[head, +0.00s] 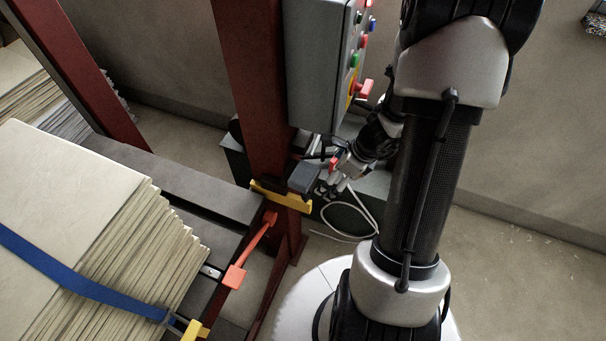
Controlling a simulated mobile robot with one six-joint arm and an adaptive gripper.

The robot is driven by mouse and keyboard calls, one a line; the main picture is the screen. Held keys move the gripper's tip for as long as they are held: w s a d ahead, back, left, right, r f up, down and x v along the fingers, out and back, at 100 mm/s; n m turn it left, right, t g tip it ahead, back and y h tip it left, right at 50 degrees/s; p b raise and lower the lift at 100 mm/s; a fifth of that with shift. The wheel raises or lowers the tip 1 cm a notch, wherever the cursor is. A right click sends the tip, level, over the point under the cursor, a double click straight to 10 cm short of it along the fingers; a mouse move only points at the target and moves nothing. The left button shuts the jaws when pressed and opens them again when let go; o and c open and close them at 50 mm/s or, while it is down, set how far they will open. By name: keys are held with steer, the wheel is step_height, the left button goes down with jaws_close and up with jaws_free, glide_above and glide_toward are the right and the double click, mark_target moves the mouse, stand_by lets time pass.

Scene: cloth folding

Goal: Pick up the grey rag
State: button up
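A small dark grey, flat-sided piece (304,178) shows beside the red post, above a yellow bracket. It may be the folded grey rag, but it is too small to be sure. No other cloth stands out. My gripper (328,187) is at the end of my arm, just right of this grey piece and close to it. Whether they touch I cannot tell. The fingers are small and partly lost against the dark background, so their opening does not show clearly.
A red post (258,95) carries a grey control box (318,60) with coloured buttons, close to my arm. A strapped stack of cream sheets (75,215) lies on a dark frame at left. A white cable (345,222) loops below my gripper. Open floor (520,265) is at right.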

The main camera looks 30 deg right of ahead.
mark_target(310, 175)
steer(key=w+a, duration=0.1)
steer(key=w, duration=0.1)
steer(key=w+a, duration=0.1)
steer(key=w, duration=0.1)
steer(key=shift+a, duration=0.3)
steer(key=b+x, duration=0.2)
steer(key=x, duration=0.3)
steer(key=shift+w+b, duration=0.1)
steer(key=shift+b, duration=0.25)
steer(key=shift+c, duration=0.5)
steer(key=c, duration=1)
steer(key=shift+c, duration=0.2)
steer(key=shift+r, duration=0.15)
